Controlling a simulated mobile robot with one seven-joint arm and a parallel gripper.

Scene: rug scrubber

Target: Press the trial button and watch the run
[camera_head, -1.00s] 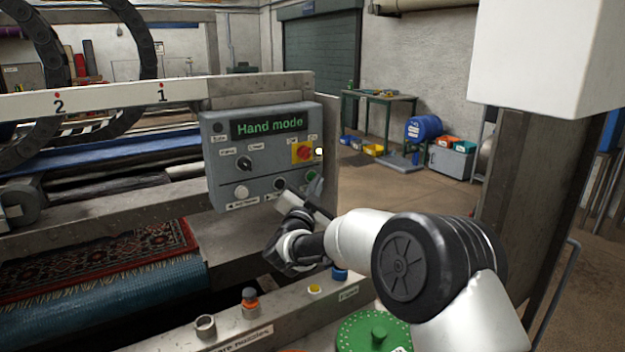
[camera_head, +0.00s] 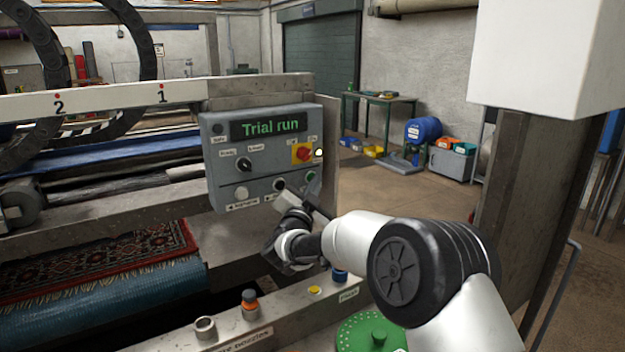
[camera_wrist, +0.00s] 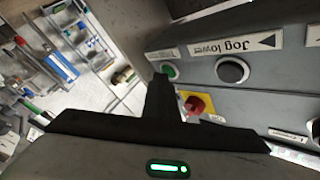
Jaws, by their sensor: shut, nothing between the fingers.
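The grey control panel (camera_head: 262,170) stands at the near end of the machine, and its display (camera_head: 268,127) reads "Trial run" in green. My gripper (camera_head: 311,190) is shut and empty at the panel's lower right. The green button (camera_wrist: 170,70) is just beyond the fingertips in the wrist view; whether they touch it I cannot tell. My gripper hides part of the panel's lower row in the head view. A patterned red rug (camera_head: 100,262) lies on the machine at the left.
A red knob on a yellow plate (camera_head: 303,153) and a black selector (camera_head: 244,164) are above the lower buttons. A machine ledge with an orange-topped fitting (camera_head: 250,302) runs below my arm.

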